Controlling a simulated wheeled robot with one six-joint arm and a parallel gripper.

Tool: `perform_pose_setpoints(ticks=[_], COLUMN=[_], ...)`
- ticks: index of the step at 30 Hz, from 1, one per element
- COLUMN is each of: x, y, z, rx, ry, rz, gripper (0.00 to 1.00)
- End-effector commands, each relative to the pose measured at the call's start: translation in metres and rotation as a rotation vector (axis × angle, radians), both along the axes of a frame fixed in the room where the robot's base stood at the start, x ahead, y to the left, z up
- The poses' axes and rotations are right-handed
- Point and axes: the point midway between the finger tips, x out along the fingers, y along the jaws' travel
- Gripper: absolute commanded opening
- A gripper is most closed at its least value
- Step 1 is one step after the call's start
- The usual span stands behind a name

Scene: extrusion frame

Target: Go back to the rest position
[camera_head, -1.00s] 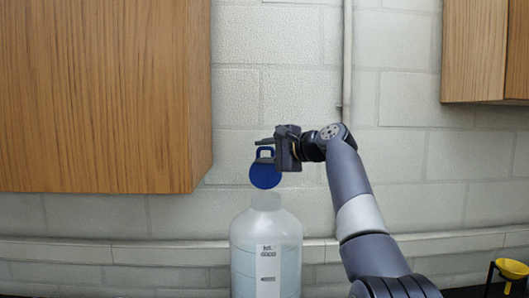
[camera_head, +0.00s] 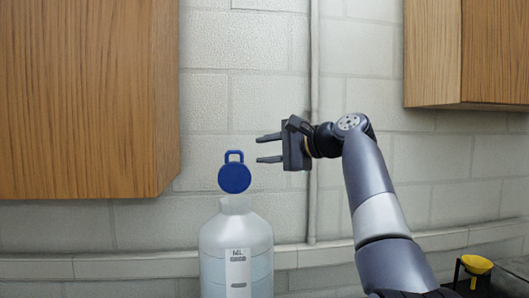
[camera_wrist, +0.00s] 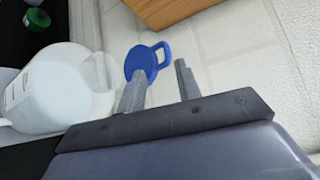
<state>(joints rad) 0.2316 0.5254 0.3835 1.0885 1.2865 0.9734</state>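My gripper (camera_head: 268,149) is open and empty, to the right of a blue round cap with a loop handle (camera_head: 234,176). The cap shows just above the neck of a white translucent bottle (camera_head: 236,250) and is apart from the fingers in the head view. In the wrist view the blue cap (camera_wrist: 141,63) appears beyond and between the fingertips (camera_wrist: 160,80), with the bottle (camera_wrist: 65,88) at the left. I cannot tell how the cap is held up; it looks tilted open at the neck.
Wooden cabinets hang at the left (camera_head: 85,100) and upper right (camera_head: 465,55). A pipe (camera_head: 313,120) runs down the block wall behind my arm. A yellow funnel (camera_head: 476,264) stands at the lower right. A green-capped container (camera_wrist: 37,18) shows in the wrist view.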

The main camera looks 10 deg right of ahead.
Motion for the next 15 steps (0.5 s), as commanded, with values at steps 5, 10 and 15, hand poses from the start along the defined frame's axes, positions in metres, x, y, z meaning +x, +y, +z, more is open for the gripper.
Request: perform_pose_setpoints(ticks=[5,10,15], x=[0.006,0.023,0.044], y=[0.005,0.023,0.044], z=[-0.001,-0.004,-0.009], rx=[0.000,0.001,0.000], ry=[0.001,0.002,0.000], rz=[0.001,0.002,0.000], gripper=[0.33,0.33,0.33])
